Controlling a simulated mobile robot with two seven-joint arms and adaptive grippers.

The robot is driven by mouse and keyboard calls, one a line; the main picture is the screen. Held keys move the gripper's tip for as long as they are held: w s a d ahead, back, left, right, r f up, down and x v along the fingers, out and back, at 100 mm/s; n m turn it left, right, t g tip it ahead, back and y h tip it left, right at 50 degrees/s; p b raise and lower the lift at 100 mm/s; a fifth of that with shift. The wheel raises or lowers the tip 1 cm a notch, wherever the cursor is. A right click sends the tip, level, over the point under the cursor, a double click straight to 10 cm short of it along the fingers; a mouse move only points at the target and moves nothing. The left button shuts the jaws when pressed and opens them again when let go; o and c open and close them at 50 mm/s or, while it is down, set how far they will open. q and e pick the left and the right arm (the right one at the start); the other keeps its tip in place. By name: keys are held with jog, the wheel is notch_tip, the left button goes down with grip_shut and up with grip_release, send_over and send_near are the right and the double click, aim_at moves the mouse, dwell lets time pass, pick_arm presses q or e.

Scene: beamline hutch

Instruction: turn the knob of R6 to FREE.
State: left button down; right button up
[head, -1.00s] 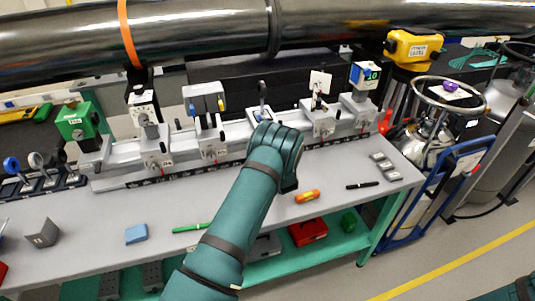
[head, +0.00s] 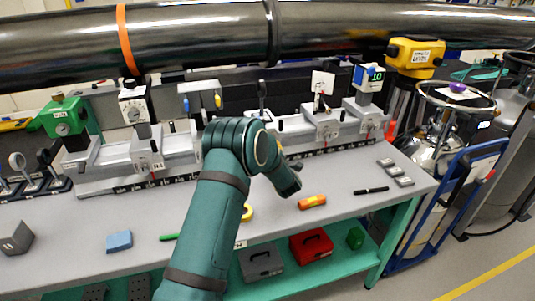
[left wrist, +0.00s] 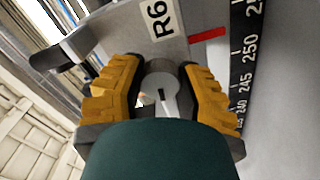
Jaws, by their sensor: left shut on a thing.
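In the left wrist view the R6 label (left wrist: 161,17) is on a grey carriage, just beyond a round grey knob (left wrist: 160,72). My left gripper (left wrist: 162,82) has its yellow fingers on both sides of the knob and is shut on it. A pale mark shows on the knob's near part; I cannot read the words FREE or any other setting. My right gripper is in neither view now.
A scale (left wrist: 240,75) runs along the rail beside the carriage, with a red mark (left wrist: 208,35) near the label. In the head view, an orange tool (head: 312,202), a black pen (head: 371,190) and a blue block (head: 119,241) lie on the bench. A large pipe (head: 200,38) crosses above.

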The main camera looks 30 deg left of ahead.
pick_arm(q)
jog(key=shift+a+r+n, duration=0.2)
jog(key=shift+r+n, duration=0.1)
jog(key=shift+n, duration=0.6)
jog(key=c, duration=0.6)
grip_release()
jog(key=shift+f, duration=0.15)
jog(key=shift+d, duration=0.15)
